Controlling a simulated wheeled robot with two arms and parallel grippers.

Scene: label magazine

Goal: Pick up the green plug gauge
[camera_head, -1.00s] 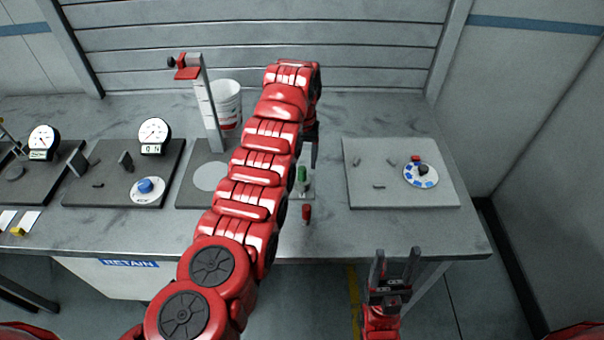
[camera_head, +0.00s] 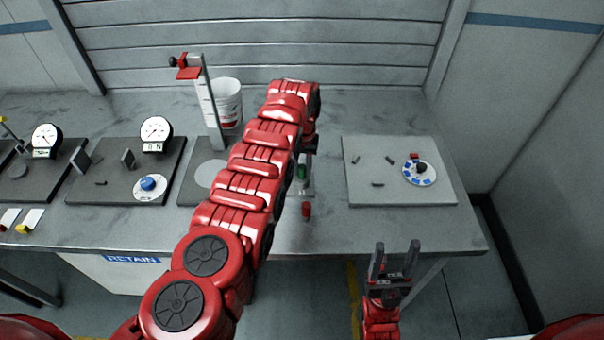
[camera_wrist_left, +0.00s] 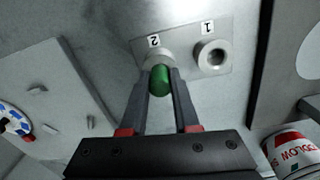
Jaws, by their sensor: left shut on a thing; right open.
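The green plug gauge (camera_head: 302,173) stands upright at a small plate, largely behind my left arm in the head view. In the left wrist view the green plug gauge (camera_wrist_left: 160,78) is between the fingertips of my left gripper (camera_wrist_left: 161,90), at the ring marked 2 on the plate (camera_wrist_left: 183,50). My left gripper (camera_head: 307,160) is shut on it from above; whether the gauge is still seated in the ring I cannot tell. My right gripper (camera_head: 394,264) is open and empty in front of the table's edge.
A red plug (camera_head: 306,209) stands near the table's front edge. The ring marked 1 (camera_wrist_left: 212,56) is empty. A grey board (camera_head: 375,195) with a blue-and-white dial lies right. A height stand (camera_head: 211,115) and white bucket (camera_head: 228,100) stand behind my left arm.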

